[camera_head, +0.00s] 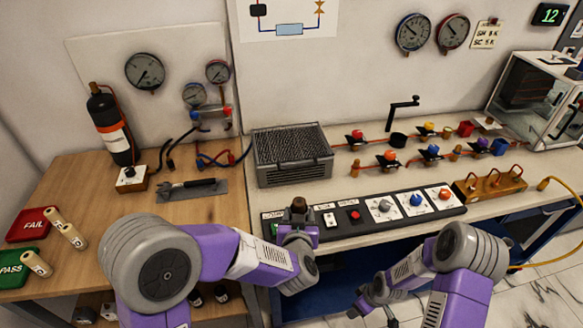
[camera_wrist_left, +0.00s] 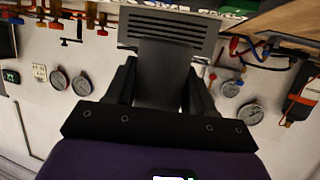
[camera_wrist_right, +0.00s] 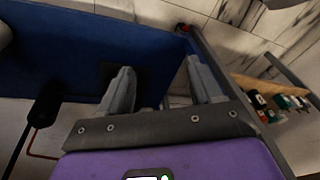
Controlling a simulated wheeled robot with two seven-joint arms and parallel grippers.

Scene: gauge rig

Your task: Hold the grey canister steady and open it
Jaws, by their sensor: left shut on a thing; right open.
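The grey canister shows as a dark grey body (camera_wrist_left: 160,78) between the fingers of my left gripper (camera_wrist_left: 158,88) in the left wrist view. In the head view its dark brownish top (camera_head: 298,205) sticks up above my left gripper (camera_head: 298,226), at the front edge of the bench by the switch panel. The left gripper is shut on it and hides most of its body. My right gripper (camera_head: 372,296) is open and empty, lower and to the right, in front of the bench. Its spread fingers also show in the right wrist view (camera_wrist_right: 163,85).
A switch panel (camera_head: 340,216) lies along the bench front, right beside the canister. A grey vented box (camera_head: 290,165) stands behind. Valves and pipes run at back right. On the wooden bench at left are a black cylinder (camera_head: 112,128), a wrench (camera_head: 186,187) and the FAIL tray (camera_head: 30,224).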

